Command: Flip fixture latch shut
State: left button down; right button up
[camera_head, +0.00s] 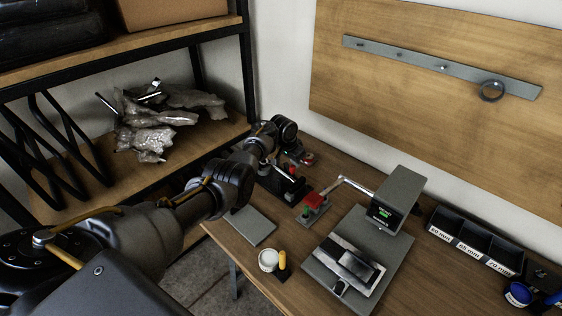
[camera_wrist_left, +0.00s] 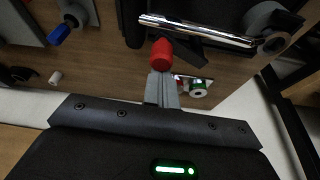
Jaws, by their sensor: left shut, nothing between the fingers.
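My left gripper (camera_head: 294,187) reaches over the back left of the bench beside a small clamp-like fixture with a red part (camera_head: 317,200) and a green knob (camera_head: 305,211). In the left wrist view, the grey fingers (camera_wrist_left: 161,82) are together with nothing between them. A red knob (camera_wrist_left: 161,55) shows at their tips; I cannot tell whether they touch. A chrome bar (camera_wrist_left: 195,33) lies just beyond it. Which part is the latch, and its exact position, is unclear because the gripper partly hides this area. My right gripper is not in view.
A grey device with a green display (camera_head: 397,198) stands behind a grey plate holding a silver jig (camera_head: 345,265). Black labelled bins (camera_head: 475,243) stand at the right. A white jar (camera_head: 268,260) and a flat grey pad (camera_head: 250,226) are near the front. Shelving (camera_head: 225,133) borders the left.

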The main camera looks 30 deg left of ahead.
aim_at(289, 172)
pick_arm(q)
jog(key=shift+s+a+f+m, duration=0.15)
jog(key=shift+s+m, duration=0.15)
jog(key=shift+m, duration=0.2)
jog(key=shift+s+a+m+g+h, duration=0.15)
jog(key=shift+s+m+g+h, duration=0.25)
jog(key=shift+m, duration=0.4)
jog(key=shift+s+a+m, duration=0.45)
jog(key=shift+a+m, duration=0.15)
jog(key=shift+m, duration=0.4)
jog(key=shift+s+a, duration=0.35)
jog(key=shift+a, duration=0.2)
jog(key=shift+s+a, duration=0.1)
jog(key=shift+a, duration=0.55)
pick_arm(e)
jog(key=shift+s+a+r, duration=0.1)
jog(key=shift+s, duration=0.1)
pick_arm(q)
jog(key=shift+a, duration=0.25)
